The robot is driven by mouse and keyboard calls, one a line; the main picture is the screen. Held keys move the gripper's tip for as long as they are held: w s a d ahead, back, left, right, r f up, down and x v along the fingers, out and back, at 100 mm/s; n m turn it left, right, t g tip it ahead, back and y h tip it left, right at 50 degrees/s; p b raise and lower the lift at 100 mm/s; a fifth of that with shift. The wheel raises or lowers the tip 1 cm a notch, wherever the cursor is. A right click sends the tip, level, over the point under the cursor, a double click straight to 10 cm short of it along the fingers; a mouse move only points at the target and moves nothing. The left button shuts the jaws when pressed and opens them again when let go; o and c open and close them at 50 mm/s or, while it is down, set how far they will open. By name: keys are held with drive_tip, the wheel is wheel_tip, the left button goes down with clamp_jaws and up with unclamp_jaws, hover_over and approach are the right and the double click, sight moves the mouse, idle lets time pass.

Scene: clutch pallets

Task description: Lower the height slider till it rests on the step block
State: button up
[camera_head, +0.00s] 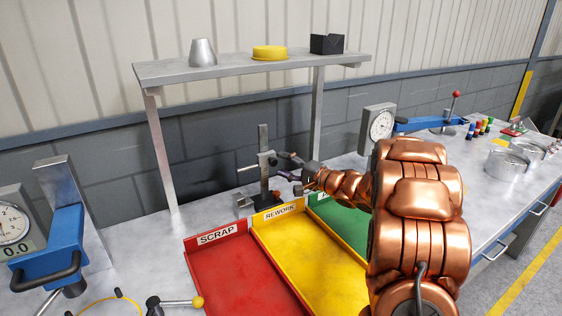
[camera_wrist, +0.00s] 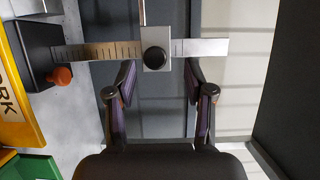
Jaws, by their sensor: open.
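A height gauge stands behind the trays, with an upright graduated column (camera_wrist: 95,51) on a black base (camera_head: 266,200). The height slider (camera_head: 268,160), a grey block with a round black knob, sits partway up the column, well above the base. It also shows in the wrist view (camera_wrist: 155,35), where the column lies sideways. A small grey block, apparently the step block (camera_head: 243,203), is left of the base, below the slider's thin arm. My gripper (camera_head: 286,165) is open in front of the slider. In the wrist view its fingertips (camera_wrist: 160,75) lie either side of the knob, with no clear contact.
Red (camera_head: 235,280), yellow (camera_head: 305,262) and green (camera_head: 345,222) trays lie in front of the gauge. A metal shelf (camera_head: 250,66) spans above it. Blue-armed dial devices stand left (camera_head: 50,250) and right (camera_head: 430,122). An orange-red knob (camera_wrist: 60,75) is beside the base.

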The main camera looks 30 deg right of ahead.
drive_tip(key=shift+p+v, duration=1.15)
drive_tip(key=shift+v, duration=1.15)
drive_tip(key=shift+r+p, duration=0.2)
drive_tip(key=shift+p, duration=0.6)
drive_tip(key=shift+f, duration=0.15)
drive_tip(key=shift+w, duration=0.1)
